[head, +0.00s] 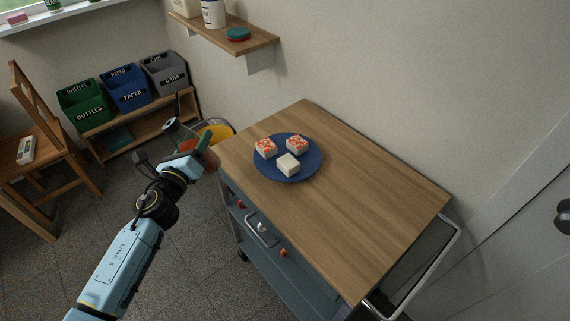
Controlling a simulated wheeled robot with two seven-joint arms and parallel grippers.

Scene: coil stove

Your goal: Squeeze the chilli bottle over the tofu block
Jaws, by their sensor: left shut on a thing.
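A blue plate (310,170) sits on the wooden top of a cart. It holds three white tofu blocks. The back left block (266,147) and the back right block (297,144) have red topping on them. The front tofu block (288,165) is plain white on top. My left gripper (193,152) is shut on what looks like the chilli bottle (210,159), which shows reddish-brown and green. It is off the cart's left edge, left of the plate, apart from the tofu. The gripper and arm partly hide the bottle. My right gripper is out of view.
The wooden cart top (350,210) is clear right of the plate. A yellow-lined bin (217,133) stands behind my left gripper. A wall shelf (245,40) hangs above. Labelled sorting bins (125,92) and a wooden chair (38,150) are at the left.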

